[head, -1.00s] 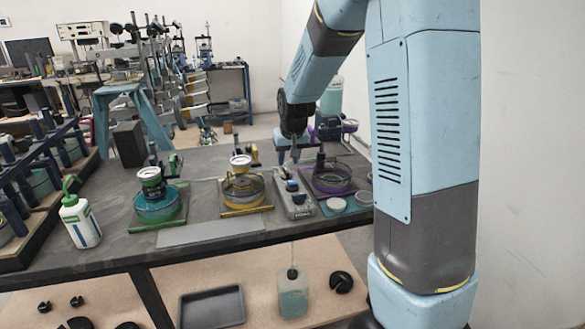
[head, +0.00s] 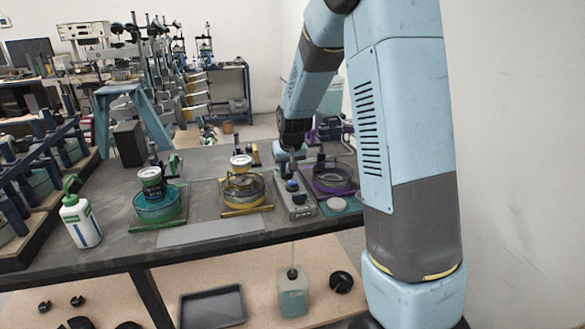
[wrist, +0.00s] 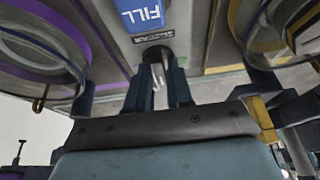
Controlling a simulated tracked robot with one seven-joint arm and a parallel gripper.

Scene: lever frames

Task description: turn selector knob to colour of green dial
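The grey selector box (head: 294,205) stands on the bench between the yellow and purple rigs, with blue and dark controls on top. My gripper (head: 291,162) hangs low at the far end of this box. In the wrist view, its two dark fingers (wrist: 160,88) point at the box and stand apart. A black knob-like part (wrist: 158,54) shows just past and between the fingertips; I cannot tell whether they touch it. A white-faced dial (head: 150,173) stands over the left rig with the green base (head: 172,222).
The yellow rig (head: 245,205) with its dial is left of the box, the purple rig (head: 335,190) right of it. A white bottle (head: 79,222) stands at the left. A flat grey plate (head: 210,232) lies at the front. A tray (head: 212,306) is below.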

